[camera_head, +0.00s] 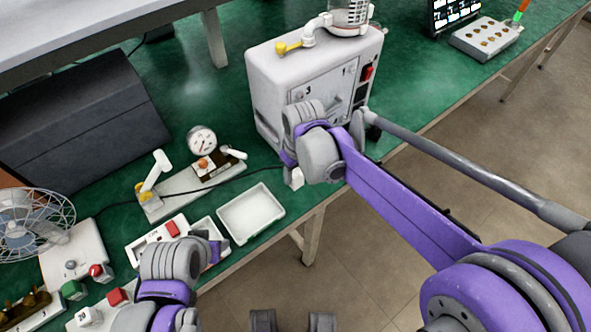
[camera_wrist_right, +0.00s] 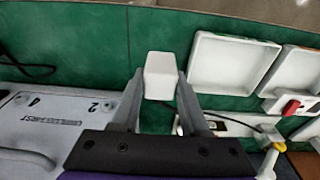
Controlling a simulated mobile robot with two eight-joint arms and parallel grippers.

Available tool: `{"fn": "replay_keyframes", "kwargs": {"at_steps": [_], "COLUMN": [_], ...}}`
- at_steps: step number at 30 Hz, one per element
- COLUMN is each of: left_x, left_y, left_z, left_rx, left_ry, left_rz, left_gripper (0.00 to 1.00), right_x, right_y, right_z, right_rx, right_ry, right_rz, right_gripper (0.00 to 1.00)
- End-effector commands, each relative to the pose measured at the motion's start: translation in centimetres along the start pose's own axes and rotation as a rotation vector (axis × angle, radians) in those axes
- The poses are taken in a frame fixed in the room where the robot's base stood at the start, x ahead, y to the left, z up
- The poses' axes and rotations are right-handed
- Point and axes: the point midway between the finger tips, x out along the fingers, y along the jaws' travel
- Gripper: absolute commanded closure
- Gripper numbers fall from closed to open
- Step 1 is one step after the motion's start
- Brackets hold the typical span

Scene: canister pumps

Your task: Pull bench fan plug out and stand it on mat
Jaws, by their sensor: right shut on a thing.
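A white block-shaped plug (camera_wrist_right: 160,76) is between the two fingers of my right gripper (camera_wrist_right: 158,90), which is shut on it. In the head view the plug (camera_head: 296,179) shows as a small white piece below my right wrist, near the bench's front edge. I cannot tell whether it touches the bench. The bench fan (camera_head: 78,252) stands at the left, with a wire cage and a white base. A dark cord runs from the fan side toward the machine. My left gripper (camera_head: 207,245) is above the small white trays; its fingers are too hidden to judge. I cannot identify a separate mat.
A white machine (camera_head: 287,85) stands just behind my right gripper. An empty white tray (camera_head: 251,213) lies to its left. A gauge stand (camera_head: 203,142), a dark case (camera_head: 80,120) and a box with a red switch (camera_head: 172,229) are also on the green bench.

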Motion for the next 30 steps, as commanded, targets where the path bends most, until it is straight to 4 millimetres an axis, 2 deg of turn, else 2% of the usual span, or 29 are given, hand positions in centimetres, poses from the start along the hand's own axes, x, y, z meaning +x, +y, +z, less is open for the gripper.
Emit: {"fn": "replay_keyframes", "kwargs": {"at_steps": [1,3,15,21,30], "left_x": [0.7,1.2,3.6,4.0,4.0], "left_y": [0.0,0.0,0.0,0.0,0.0], "left_z": [0.6,0.9,2.6,2.9,2.9], "left_rx": [0.0,0.0,0.0,0.0,0.0], "left_ry": [-0.004,-0.006,-0.017,-0.018,-0.018], "left_rz": [0.0,0.0,0.0,0.0,0.0], "left_gripper": [0.5,0.5,0.5,0.5,0.5], "right_x": [1.0,1.9,5.9,6.7,6.7], "right_y": [0.0,0.0,0.2,0.3,0.3], "right_z": [0.2,0.3,0.5,0.5,0.5], "right_rx": [0.001,0.002,0.006,0.008,0.008], "right_ry": [-0.001,-0.001,0.0,0.0,0.001], "right_rz": [-0.001,0.0,0.001,0.002,0.002], "right_gripper": [1.0,1.0,1.0,1.0,1.0]}}
